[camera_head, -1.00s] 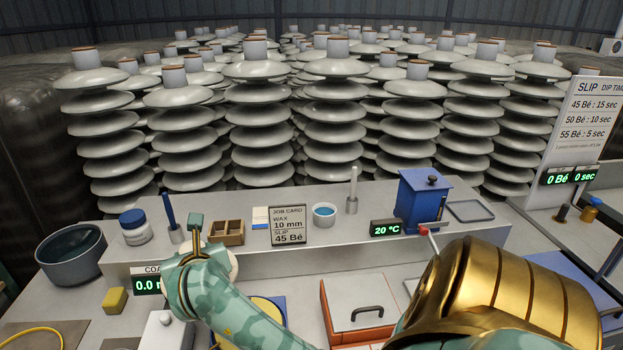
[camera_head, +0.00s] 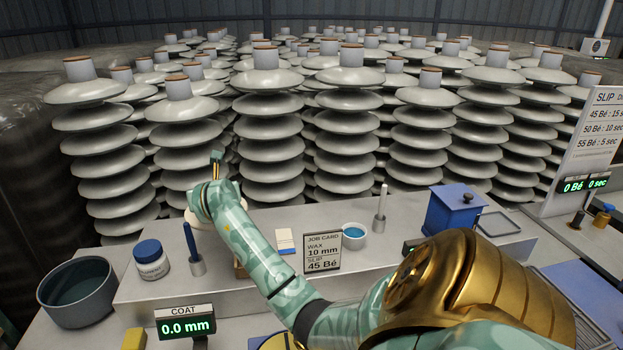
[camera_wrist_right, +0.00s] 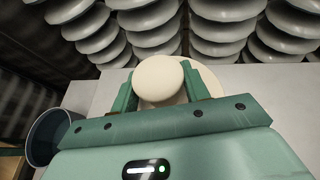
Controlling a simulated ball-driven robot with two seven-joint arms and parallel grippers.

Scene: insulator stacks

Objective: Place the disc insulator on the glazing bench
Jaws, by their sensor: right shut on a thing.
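My right gripper (camera_head: 215,165) is raised over the left part of the bench's back ledge. In the right wrist view, its two green fingers (camera_wrist_right: 158,90) are shut on the cream disc insulator (camera_wrist_right: 158,78). A round cream knob shows between the fingers, with a wider pale disc (camera_wrist_right: 207,78) partly hidden behind it. In the head view only a pale edge of the insulator (camera_head: 191,217) shows beside my gripper. The grey bench (camera_head: 130,298) lies below; I cannot tell whether it is the glazing bench. My left gripper is not in view.
Tall grey insulator stacks (camera_head: 265,135) stand close behind the ledge. A dark bowl (camera_head: 78,293), a blue-lidded jar (camera_head: 151,261) and a blue tool in a holder (camera_head: 192,245) stand at left. A job card (camera_head: 322,252) and blue-filled cup (camera_head: 354,234) stand right of my forearm.

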